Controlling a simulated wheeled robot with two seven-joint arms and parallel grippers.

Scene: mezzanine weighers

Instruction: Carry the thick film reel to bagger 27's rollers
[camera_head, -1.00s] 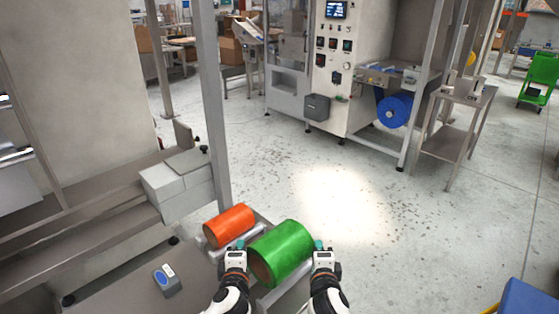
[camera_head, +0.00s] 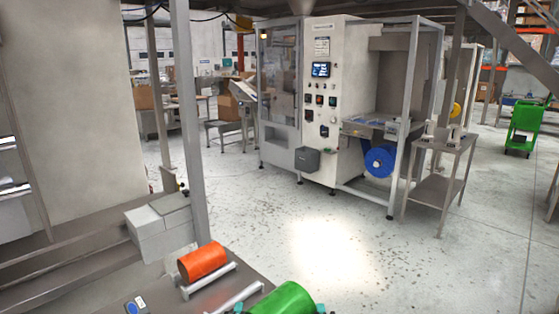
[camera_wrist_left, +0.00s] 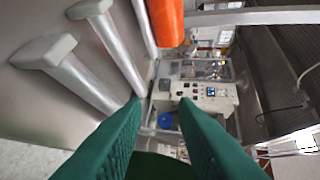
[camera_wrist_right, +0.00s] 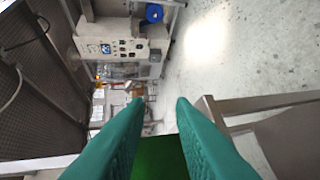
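The green film reel (camera_head: 285,299), the thicker one, is at the bottom edge of the head view, partly cut off. My left gripper (camera_head: 238,311) and right gripper (camera_head: 321,309) are at its two ends, only their teal tips showing. In the left wrist view (camera_wrist_left: 160,101) and right wrist view (camera_wrist_right: 160,101), the fingers stand a little apart with green of the reel between them. A bagging machine (camera_head: 312,140) stands ahead, its number unreadable. A blue reel (camera_head: 380,161) hangs low under its frame.
An orange reel (camera_head: 203,261) lies on rails on the bench (camera_head: 165,292); bare rails (camera_head: 240,300) show beside it. A grey post (camera_head: 190,110) rises at left. A steel side table (camera_head: 440,180) stands right of the machine. The floor (camera_head: 330,240) between is clear.

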